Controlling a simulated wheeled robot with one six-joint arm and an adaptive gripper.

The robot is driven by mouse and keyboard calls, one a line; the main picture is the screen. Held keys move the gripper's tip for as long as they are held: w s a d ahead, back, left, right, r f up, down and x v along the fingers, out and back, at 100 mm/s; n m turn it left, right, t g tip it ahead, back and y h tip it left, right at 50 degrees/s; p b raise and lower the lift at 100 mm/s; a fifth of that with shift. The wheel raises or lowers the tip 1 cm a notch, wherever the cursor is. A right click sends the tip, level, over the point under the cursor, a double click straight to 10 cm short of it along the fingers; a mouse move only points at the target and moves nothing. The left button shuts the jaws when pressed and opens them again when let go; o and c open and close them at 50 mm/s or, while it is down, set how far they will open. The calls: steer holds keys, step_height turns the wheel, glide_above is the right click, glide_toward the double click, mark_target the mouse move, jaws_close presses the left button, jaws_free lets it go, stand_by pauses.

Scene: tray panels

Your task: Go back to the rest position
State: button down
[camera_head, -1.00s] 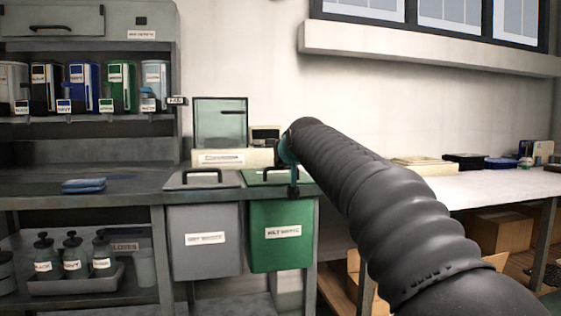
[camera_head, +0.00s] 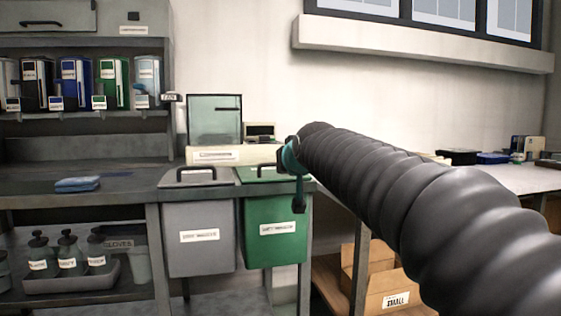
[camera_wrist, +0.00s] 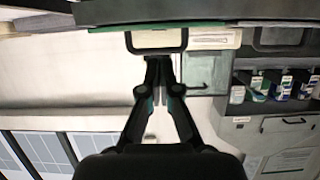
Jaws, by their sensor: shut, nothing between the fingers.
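My arm, in a ribbed dark sleeve, reaches from the lower right of the head view toward the bins. My gripper (camera_head: 299,203) hangs at its end, in front of the right edge of the green bin (camera_head: 270,248), near its lid. In the wrist view my gripper (camera_wrist: 158,62) has its fingers together with nothing between them. The wrist picture is upside down, and a dark bin handle (camera_wrist: 157,50) shows just beyond the fingertips. I cannot tell whether they touch it.
A grey bin (camera_head: 200,262) stands left of the green one. A folded blue cloth (camera_head: 77,184) lies on the dark bench (camera_head: 120,190). Dispensers (camera_head: 75,82) line the shelf above. A white table (camera_head: 500,180) and cardboard boxes (camera_head: 385,280) are at the right.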

steer(key=s+d+f+g+h+p, duration=0.1)
steer(key=s+d+f+g, duration=0.15)
steer(key=s+f, duration=0.5)
steer(key=s+d+f+g, duration=0.1)
steer(key=s+f+g, duration=0.3)
steer(key=f, duration=0.6)
steer(key=s+d+f+p, duration=0.2)
steer(key=s+d, duration=0.1)
steer(key=s, duration=0.5)
steer(key=s+d+f+m+g+h+p, duration=0.1)
steer(key=s+d+f+p, duration=0.1)
steer(key=s, duration=0.7)
steer(key=s+d+f+m+h+p, duration=0.1)
steer(key=s+d+f+p, duration=0.1)
steer(key=s, duration=0.6)
steer(key=shift+s+d+f+g+p, duration=0.15)
steer(key=shift+s+d+g+p, duration=0.15)
steer(key=shift+d+p, duration=0.5)
steer(key=shift+d, duration=0.2)
